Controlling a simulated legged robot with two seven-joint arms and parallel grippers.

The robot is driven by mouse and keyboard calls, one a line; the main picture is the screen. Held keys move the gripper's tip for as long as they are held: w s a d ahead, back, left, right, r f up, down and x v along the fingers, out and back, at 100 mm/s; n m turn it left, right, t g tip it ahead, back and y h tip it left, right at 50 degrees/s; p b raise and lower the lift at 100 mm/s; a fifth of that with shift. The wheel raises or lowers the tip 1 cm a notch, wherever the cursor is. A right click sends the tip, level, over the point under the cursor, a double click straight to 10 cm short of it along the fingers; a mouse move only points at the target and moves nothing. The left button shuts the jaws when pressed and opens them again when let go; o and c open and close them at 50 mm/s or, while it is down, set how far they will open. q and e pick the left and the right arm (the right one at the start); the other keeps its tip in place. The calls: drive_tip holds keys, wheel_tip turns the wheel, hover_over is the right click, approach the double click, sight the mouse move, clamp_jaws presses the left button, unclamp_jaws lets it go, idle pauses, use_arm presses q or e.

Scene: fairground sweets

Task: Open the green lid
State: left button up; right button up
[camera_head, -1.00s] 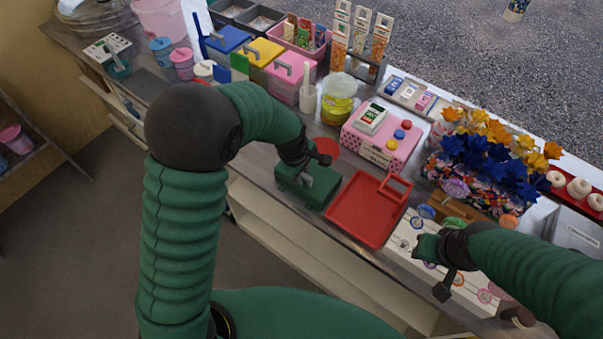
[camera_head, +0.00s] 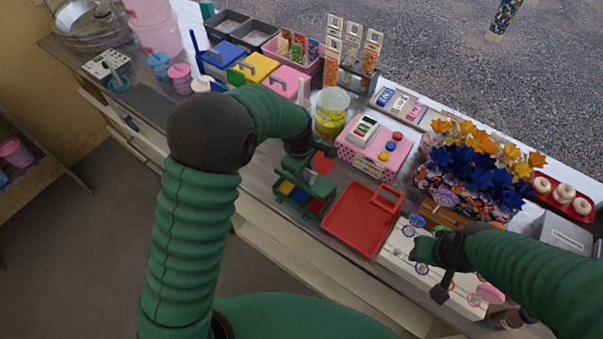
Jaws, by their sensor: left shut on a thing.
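The green box (camera_head: 298,204) stands on the counter under my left gripper, left of the red tray. Its green lid (camera_head: 320,184) is raised and tilted off the opening, and yellow, red and blue pieces show inside. My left gripper (camera_head: 306,168) is shut on the lid, and its fingers partly hide the grip. My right gripper (camera_head: 430,272) hangs over the white lollipop board at the lower right, with its fingers apart and nothing seen between them.
The red tray (camera_head: 352,222) lies right beside the green box. A pink dotted box (camera_head: 362,165) and a jar with yellow contents (camera_head: 331,113) stand behind. Lidded boxes in blue (camera_head: 222,58), yellow (camera_head: 254,68) and pink (camera_head: 286,83) stand at the back left.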

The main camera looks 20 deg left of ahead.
use_arm(q)
drive_tip(key=shift+w+d+r+p, duration=0.2)
drive_tip(key=shift+w+p, duration=0.05)
drive_tip(key=shift+w, duration=0.2)
drive_tip(key=shift+w+d+r+p, duration=0.15)
drive_tip(key=shift+w+d+p, duration=0.1)
drive_tip(key=shift+w, duration=0.2)
clamp_jaws()
drive_tip(key=shift+w+d+f, duration=0.1)
drive_tip(key=shift+w+f, duration=0.05)
drive_tip(key=shift+w, duration=0.45)
drive_tip(key=shift+w+d+p, duration=0.35)
drive_tip(key=shift+w+p, duration=0.05)
drive_tip(key=shift+w, duration=0.45)
drive_tip(key=w, duration=0.1)
drive_tip(key=w+d+f, duration=0.1)
drive_tip(key=w, duration=0.3)
drive_tip(key=shift+d+f, duration=0.2)
drive_tip(key=shift+d, duration=0.15)
drive_tip(key=o, duration=0.5)
unclamp_jaws()
drive_tip(key=shift+o, duration=1.4)
drive_tip(key=shift+w+f, duration=0.1)
